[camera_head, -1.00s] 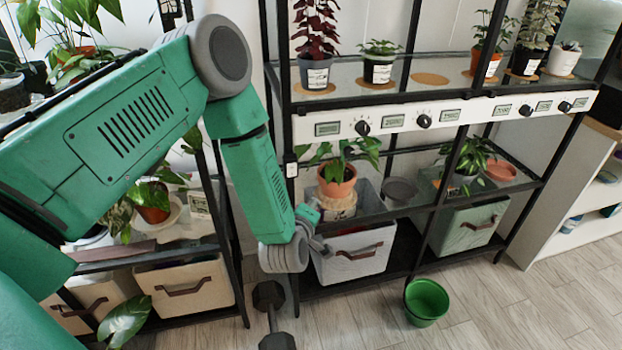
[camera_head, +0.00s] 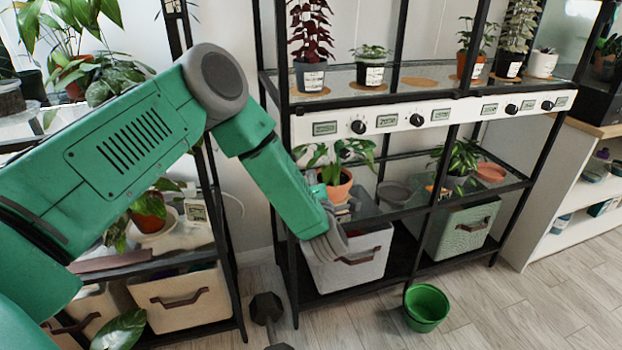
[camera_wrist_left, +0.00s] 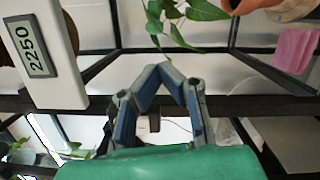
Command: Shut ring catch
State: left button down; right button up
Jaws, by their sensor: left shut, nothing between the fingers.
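I cannot make out a ring catch for certain in either view. My left gripper (camera_head: 341,208) is beside the left front post of the tall black plant rack, near the terracotta pot on its middle shelf. My wrist partly hides it. In the left wrist view its two blue-grey fingers (camera_wrist_left: 172,72) meet at the tips in a peak, shut and empty. A dark post or bar of the rack crosses behind the fingers, with a small brown piece (camera_wrist_left: 153,122) seen between them. My right gripper is not in view.
The rack's white strip (camera_head: 390,122) carries knobs and displays. A leafy plant in a terracotta pot (camera_head: 335,186) stands close to the gripper. A white bin (camera_head: 347,260) sits below. A green pot (camera_head: 426,305) and a dumbbell (camera_head: 266,308) are on the floor.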

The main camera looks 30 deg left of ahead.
pick_arm(q)
jog(key=b+x, duration=0.1)
jog(key=x, duration=0.6)
jog(key=shift+w+b, duration=0.2)
jog(key=shift+b, duration=0.15)
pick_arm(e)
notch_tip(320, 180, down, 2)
pick_arm(q)
jog(key=shift+r, duration=0.1)
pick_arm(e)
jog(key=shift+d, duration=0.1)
